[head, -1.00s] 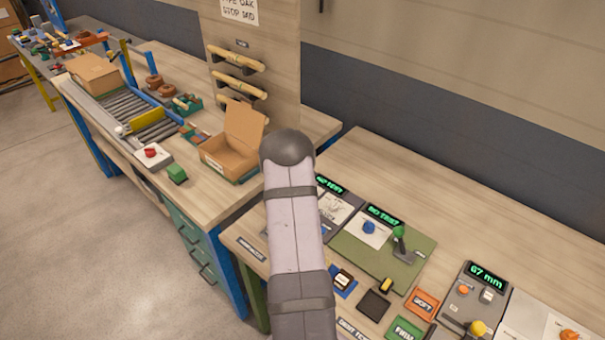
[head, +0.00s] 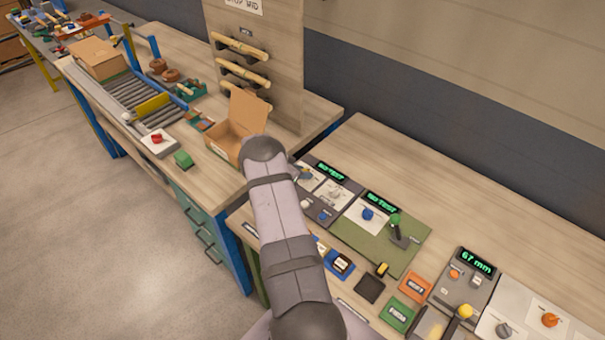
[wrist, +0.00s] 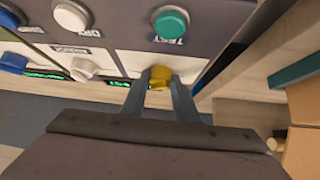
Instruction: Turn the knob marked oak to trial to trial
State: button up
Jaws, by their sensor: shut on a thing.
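In the wrist view a yellow knob (wrist: 160,73) sits on a pale plate of the panel. My gripper (wrist: 160,84) is shut on it, one finger on each side. The fingers cover part of the knob, and I cannot read its marking or its exact setting. A white knob (wrist: 84,69) is on the neighbouring plate; it also shows in the head view (head: 335,193). In the head view my arm hides the left part of the panel, including the yellow knob.
A green button (wrist: 170,22) marked TEST and a white button (wrist: 71,16) marked DRY lie close to my fingers. An open cardboard box (head: 236,125) stands behind my arm.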

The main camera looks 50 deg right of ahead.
jog(key=shift+w+d+f+m+g+y+b, duration=0.15)
jog(key=shift+m+g+b, duration=0.7)
jog(key=shift+b, duration=1.35)
jog(key=shift+w+d+m+g+y+b, duration=0.2)
jog(key=shift+m+g+b, duration=0.65)
jog(key=shift+b, duration=1.3)
jog(key=m+b, duration=0.1)
jog(key=b, duration=0.1)
jog(key=shift+b, duration=0.4)
jog(key=shift+r+m, duration=0.2)
jog(key=shift+m, duration=0.1)
jog(key=shift+a+r+y+b, duration=0.15)
jog(key=shift+y+b, duration=0.1)
jog(key=shift+b, duration=0.3)
jog(key=o, duration=1.1)
jog(key=shift+c, duration=0.2)
